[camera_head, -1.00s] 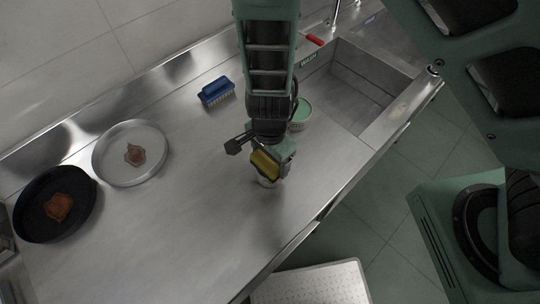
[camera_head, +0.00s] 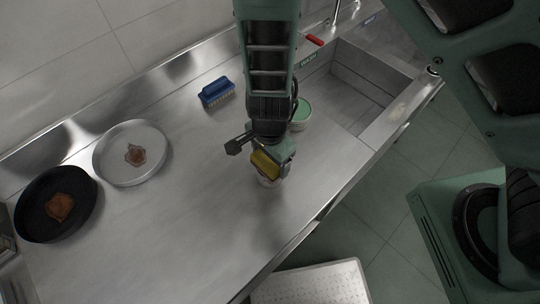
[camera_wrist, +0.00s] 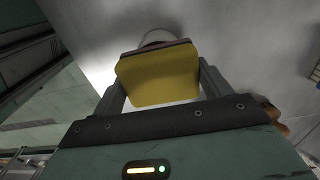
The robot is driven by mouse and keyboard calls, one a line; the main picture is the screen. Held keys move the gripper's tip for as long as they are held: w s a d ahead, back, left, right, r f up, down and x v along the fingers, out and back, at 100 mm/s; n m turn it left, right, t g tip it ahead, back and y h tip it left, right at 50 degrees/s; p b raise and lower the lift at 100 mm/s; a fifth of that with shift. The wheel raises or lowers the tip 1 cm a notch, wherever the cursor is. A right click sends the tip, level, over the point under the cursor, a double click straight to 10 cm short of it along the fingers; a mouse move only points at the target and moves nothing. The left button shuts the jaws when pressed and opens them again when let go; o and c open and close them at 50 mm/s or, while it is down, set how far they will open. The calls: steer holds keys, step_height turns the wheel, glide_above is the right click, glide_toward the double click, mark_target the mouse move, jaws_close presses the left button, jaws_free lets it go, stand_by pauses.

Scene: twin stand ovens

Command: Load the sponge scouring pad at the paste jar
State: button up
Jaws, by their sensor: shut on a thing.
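My gripper (camera_head: 268,158) is shut on the yellow sponge scouring pad (camera_head: 263,162), whose flat yellow face fills the space between the fingers in the wrist view (camera_wrist: 160,78). A thin dark reddish layer shows along the pad's far edge. A small whitish jar (camera_head: 268,182) stands on the steel counter just under the pad, mostly hidden by it. Its pale rim (camera_wrist: 157,36) shows just beyond the pad in the wrist view. I cannot tell whether pad and jar touch. Another tub with a green top (camera_head: 301,113) stands behind, near the sink.
A blue brush (camera_head: 216,92) lies on the counter (camera_head: 190,205) behind. A light round pan (camera_head: 102,165) and a dark pan (camera_head: 27,222), each with a brown stain or piece inside, are at left. The sink basin (camera_head: 352,85) is at right. The counter's middle is clear.

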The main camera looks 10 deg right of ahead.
steer(key=shift+r+p, duration=3.55)
steer(key=shift+s+f, duration=0.1)
steer(key=shift+f, duration=0.05)
